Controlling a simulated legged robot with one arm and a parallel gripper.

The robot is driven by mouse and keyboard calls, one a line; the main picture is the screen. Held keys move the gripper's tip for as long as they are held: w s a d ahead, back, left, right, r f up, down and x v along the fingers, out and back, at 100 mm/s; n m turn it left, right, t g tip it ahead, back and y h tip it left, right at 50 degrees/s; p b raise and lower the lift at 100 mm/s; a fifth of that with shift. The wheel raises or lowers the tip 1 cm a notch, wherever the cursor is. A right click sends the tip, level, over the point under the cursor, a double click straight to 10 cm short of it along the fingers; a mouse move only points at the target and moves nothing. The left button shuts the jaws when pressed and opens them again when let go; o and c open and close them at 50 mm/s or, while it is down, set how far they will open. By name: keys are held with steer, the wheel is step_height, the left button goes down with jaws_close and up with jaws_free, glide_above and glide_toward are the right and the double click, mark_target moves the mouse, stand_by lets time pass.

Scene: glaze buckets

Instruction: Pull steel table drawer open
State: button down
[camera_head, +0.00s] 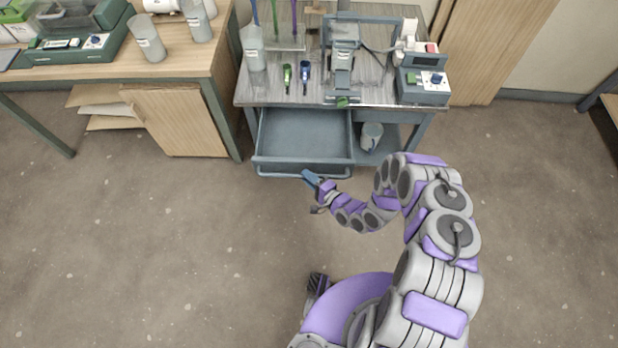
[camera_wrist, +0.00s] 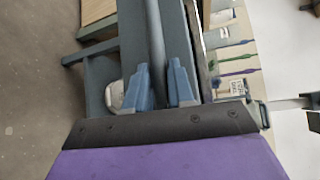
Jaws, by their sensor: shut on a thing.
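The steel table (camera_head: 268,88) stands at the top centre of the head view. Its grey-blue drawer (camera_head: 303,135) is pulled out toward me and looks empty inside. The bar handle (camera_head: 275,175) runs along the drawer's front edge. My gripper (camera_head: 308,175) is at this handle, right of its middle. In the wrist view, the two blue fingers of my gripper (camera_wrist: 164,80) are shut on the handle bar (camera_wrist: 154,35), one on each side. The exact contact is partly hidden by the fingers.
A grey bucket (camera_head: 371,136) stands on the shelf right of the drawer. A wooden bench (camera_head: 190,68) stands at left. The floor (camera_head: 150,240) in front is clear.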

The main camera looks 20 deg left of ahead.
steer(key=shift+s+d+f, duration=0.15)
steer(key=shift+s, duration=0.25)
steer(key=c, duration=1.1)
jaws_free()
steer(key=shift+w, duration=0.1)
steer(key=shift+o, duration=0.2)
steer(key=p+v, duration=0.1)
steer(key=v, duration=1.6)
steer(key=shift+p, duration=0.35)
steer(key=shift+d, duration=0.2)
